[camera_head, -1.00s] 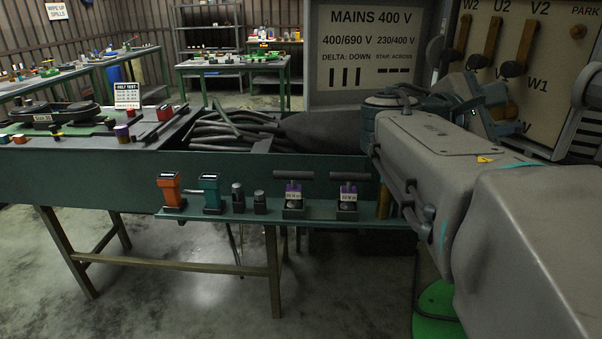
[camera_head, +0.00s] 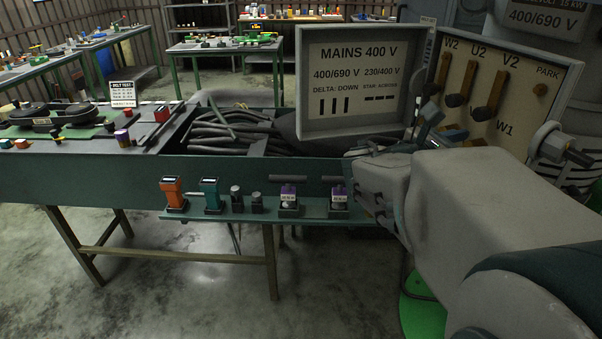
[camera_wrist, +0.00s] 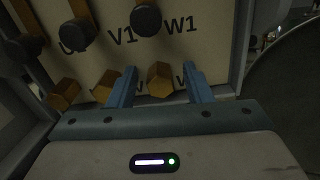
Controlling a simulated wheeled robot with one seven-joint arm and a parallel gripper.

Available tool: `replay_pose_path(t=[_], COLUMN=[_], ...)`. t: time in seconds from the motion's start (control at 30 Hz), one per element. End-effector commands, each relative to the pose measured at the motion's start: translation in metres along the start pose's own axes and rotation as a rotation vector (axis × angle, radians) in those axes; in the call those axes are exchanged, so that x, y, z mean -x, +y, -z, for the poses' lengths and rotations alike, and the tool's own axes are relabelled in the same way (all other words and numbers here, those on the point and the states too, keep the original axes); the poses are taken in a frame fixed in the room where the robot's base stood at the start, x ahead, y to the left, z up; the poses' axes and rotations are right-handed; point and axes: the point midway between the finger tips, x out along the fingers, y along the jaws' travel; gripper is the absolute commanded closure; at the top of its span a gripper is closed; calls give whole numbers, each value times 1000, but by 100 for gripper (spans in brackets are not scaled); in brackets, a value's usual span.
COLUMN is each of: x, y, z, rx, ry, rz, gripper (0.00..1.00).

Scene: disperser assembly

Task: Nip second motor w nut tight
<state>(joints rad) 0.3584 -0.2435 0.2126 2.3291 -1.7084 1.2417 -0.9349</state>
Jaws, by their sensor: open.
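In the wrist view, the two blue fingers of my gripper (camera_wrist: 160,82) are open and point at the lower part of the terminal board (camera_wrist: 205,50). A brass hex nut (camera_wrist: 160,78) sits between the fingers in the picture, beside a partly hidden letter that looks like W. Gaps show on both sides of it; its depth relative to the fingertips is unclear. Two more brass nuts show to the left, one (camera_wrist: 105,86) beside the left finger and one (camera_wrist: 64,94) farther out. In the head view, my gripper (camera_head: 428,124) is at the box's lower left, largely hidden.
Dark-capped brass links (camera_wrist: 146,20) stand above the nuts near the U1, V1 and W1 marks. The open lid marked MAINS 400 V (camera_head: 352,120) is left of the board.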

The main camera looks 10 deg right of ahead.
Motion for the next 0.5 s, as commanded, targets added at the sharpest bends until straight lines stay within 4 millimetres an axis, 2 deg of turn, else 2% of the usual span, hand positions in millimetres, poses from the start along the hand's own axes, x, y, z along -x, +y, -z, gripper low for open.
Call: replay_pose_path(t=[0.03,0.2,0.27,0.5], x=[0,0,15,63], y=[1,2,2,2], z=[-6,-6,1,1], rx=[40,183,174,171], ry=[1,1,-2,-2], rz=[0,1,-6,-5], gripper=[55,55,55,55])
